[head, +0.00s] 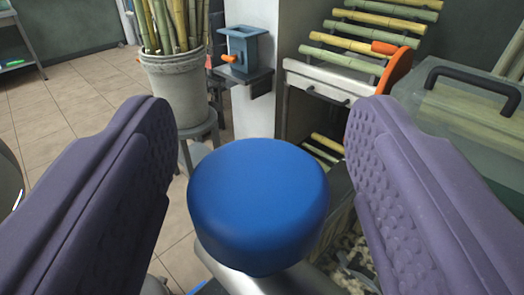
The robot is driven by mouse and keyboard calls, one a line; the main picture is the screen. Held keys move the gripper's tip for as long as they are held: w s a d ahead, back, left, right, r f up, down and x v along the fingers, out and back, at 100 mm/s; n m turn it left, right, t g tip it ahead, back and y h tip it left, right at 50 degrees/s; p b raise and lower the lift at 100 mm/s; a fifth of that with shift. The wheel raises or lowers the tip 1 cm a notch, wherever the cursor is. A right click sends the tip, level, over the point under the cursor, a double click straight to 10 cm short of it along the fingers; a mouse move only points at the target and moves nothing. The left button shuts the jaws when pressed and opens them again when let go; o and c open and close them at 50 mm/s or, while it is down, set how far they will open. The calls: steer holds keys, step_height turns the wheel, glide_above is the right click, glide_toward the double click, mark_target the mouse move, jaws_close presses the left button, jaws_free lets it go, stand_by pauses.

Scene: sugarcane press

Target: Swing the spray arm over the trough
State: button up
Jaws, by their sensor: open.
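A blue round knob (258,200) sits on the end of a smooth metal bar (270,281) at bottom centre; this looks like the handle end of the spray arm. The rest of the bar runs out of the bottom of the picture. My gripper (262,125) is open, with one purple padded finger on each side of the knob. Gaps show between the knob and both fingers. I cannot tell how far the knob reaches between the pads. Part of a container with pale, mottled bits (352,252) shows behind the right finger; I cannot tell if it is the trough.
A sloped rack of cane pieces (372,42) with an orange wheel edge (399,75) stands behind. A clear-lidded box (470,120) with a black handle is at right. A grey bucket of canes (177,85) on a stool and a blue-grey device (246,48) stand back left. Tiled floor is open at left.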

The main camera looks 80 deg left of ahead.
steer(key=s+d, duration=0.1)
steer(key=d, duration=0.6)
steer(key=shift+s+d+p, duration=0.25)
steer(key=shift+d+p, duration=0.05)
steer(key=shift+d, duration=0.05)
